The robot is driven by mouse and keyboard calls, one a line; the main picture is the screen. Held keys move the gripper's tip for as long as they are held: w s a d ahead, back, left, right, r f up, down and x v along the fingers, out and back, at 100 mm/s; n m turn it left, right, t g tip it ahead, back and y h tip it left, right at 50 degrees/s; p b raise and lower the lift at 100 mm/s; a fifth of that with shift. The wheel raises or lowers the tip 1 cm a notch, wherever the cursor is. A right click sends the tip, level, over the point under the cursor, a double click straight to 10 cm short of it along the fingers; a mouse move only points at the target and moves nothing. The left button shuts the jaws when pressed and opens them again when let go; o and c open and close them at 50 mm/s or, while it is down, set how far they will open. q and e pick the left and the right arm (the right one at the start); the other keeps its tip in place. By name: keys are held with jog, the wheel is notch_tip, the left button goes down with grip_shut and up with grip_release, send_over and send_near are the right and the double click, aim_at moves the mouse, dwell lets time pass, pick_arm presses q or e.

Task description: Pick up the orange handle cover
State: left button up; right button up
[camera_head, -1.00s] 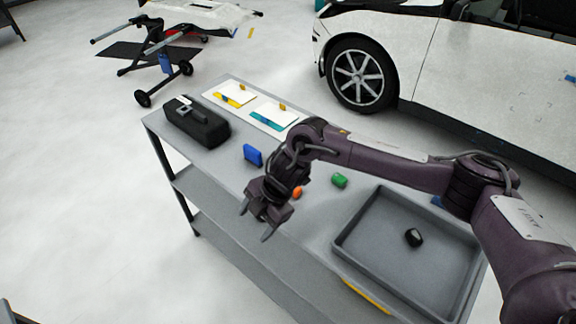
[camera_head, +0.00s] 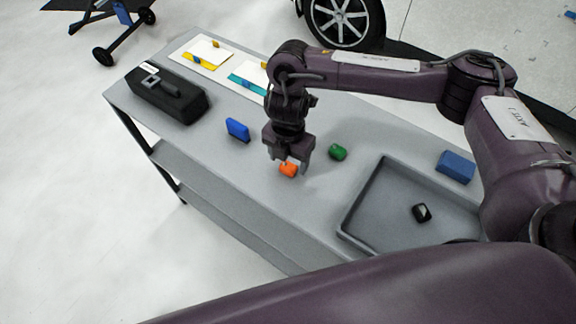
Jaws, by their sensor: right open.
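The orange handle cover (camera_head: 288,170) is a small bright block lying on the grey table top, left of the tray. My right gripper (camera_head: 288,163) points down right over it, with its fingers open near the cover. The gripper partly hides the cover's upper side. I cannot tell whether the fingers touch it. My left gripper is not in view.
A green block (camera_head: 337,152) lies close on the right, and a blue block (camera_head: 237,130) on the left. A grey tray (camera_head: 366,205) holds a black item (camera_head: 421,212). A larger blue block (camera_head: 455,167) lies behind the tray. A black case (camera_head: 168,97) stands at the far left end.

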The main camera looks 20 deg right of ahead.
jog(key=shift+f, duration=0.9)
jog(key=shift+c, duration=1.3)
jog(key=c, duration=0.5)
jog(key=shift+c, duration=1.1)
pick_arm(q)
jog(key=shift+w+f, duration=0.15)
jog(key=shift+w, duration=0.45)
pick_arm(e)
jog(key=shift+c, duration=0.4)
